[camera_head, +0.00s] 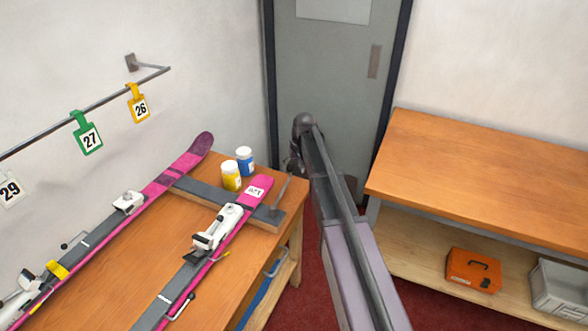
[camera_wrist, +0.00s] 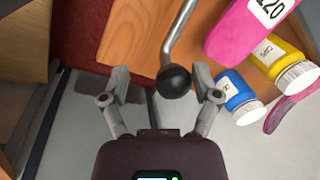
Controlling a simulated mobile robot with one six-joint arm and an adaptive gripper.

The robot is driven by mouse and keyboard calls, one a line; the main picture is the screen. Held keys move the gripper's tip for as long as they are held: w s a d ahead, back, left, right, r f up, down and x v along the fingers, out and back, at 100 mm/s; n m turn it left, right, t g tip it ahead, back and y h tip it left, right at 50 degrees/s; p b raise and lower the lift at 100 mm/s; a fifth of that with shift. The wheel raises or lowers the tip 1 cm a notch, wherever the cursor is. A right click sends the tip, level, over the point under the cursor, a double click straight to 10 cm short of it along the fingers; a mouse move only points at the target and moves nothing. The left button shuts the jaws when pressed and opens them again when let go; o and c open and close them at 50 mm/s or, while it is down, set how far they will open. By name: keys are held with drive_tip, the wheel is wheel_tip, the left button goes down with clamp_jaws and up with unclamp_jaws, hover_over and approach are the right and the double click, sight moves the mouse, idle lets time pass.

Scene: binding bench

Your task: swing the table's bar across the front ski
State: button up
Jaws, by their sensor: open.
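The front ski (camera_head: 178,290), pink and dark grey with a white binding, lies on the wooden table (camera_head: 120,270); its pink tip with a number label shows in the wrist view (camera_wrist: 232,36). The bar (camera_head: 282,192) is a thin grey rod at the table's end, beside the ski tip and not across it. In the wrist view the bar (camera_wrist: 180,33) ends in a black ball knob (camera_wrist: 174,81). My gripper (camera_wrist: 160,74) is open, with the knob between its spread fingers, nearer the right one. In the head view my arm hides the knob.
A second pink ski (camera_head: 165,182) lies along the wall. A yellow bottle (camera_head: 231,177) and a blue bottle (camera_head: 245,162) stand near the front ski's tip. Numbered tags hang on a wall rail (camera_head: 105,100). A bench (camera_head: 490,180) stands right, with an orange box (camera_head: 473,271) below.

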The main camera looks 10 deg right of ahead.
drive_tip(key=d+r+p, duration=0.3)
drive_tip(key=r+p, duration=1.2)
drive_tip(key=shift+r, duration=0.2)
idle(1.6)
idle(0.4)
drive_tip(key=shift+f, duration=0.2)
drive_tip(key=c, duration=0.8)
drive_tip(key=shift+d+f+b, duration=0.15)
drive_tip(key=shift+f+b, duration=0.15)
drive_tip(key=shift+b, duration=0.2)
clamp_jaws()
drive_tip(key=s+d+f+m+t+y+b, duration=0.3)
drive_tip(key=d+f+y+b, duration=0.8)
drive_tip(key=b, duration=1.5)
drive_tip(key=shift+s+d+f+t+y, duration=0.2)
drive_tip(key=shift+s+d+t+y, duration=0.4)
drive_tip(key=shift+s+t+y, duration=0.4)
